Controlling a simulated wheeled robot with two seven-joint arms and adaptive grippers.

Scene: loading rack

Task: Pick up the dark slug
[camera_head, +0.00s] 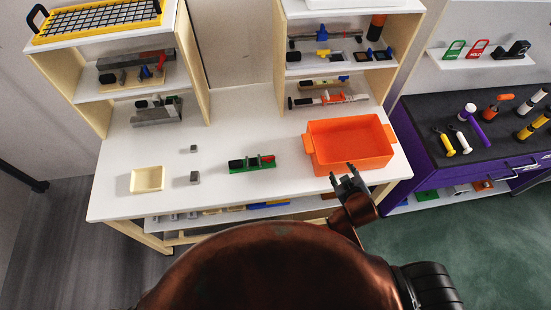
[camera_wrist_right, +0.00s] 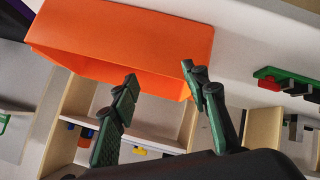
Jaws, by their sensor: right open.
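A green rack (camera_head: 252,168) stands at the middle of the white table, with a black piece (camera_head: 236,165) at its left end and a red piece (camera_head: 268,158) at its right. Left of it sit two small grey blocks, a nearer one (camera_head: 195,177) and a smaller farther one (camera_head: 194,149). I cannot tell for sure which piece is the dark slug. My right gripper (camera_head: 344,174) is open and empty by the orange bin's near side, well right of the rack. In the right wrist view its fingers (camera_wrist_right: 160,75) are apart. My left gripper is out of view.
The orange bin (camera_head: 352,165) stands on the table's right, close to my right gripper. A shallow cream tray (camera_head: 147,179) lies at the left. Shelves (camera_head: 325,70) with parts rise behind. The table between tray and rack is mostly clear.

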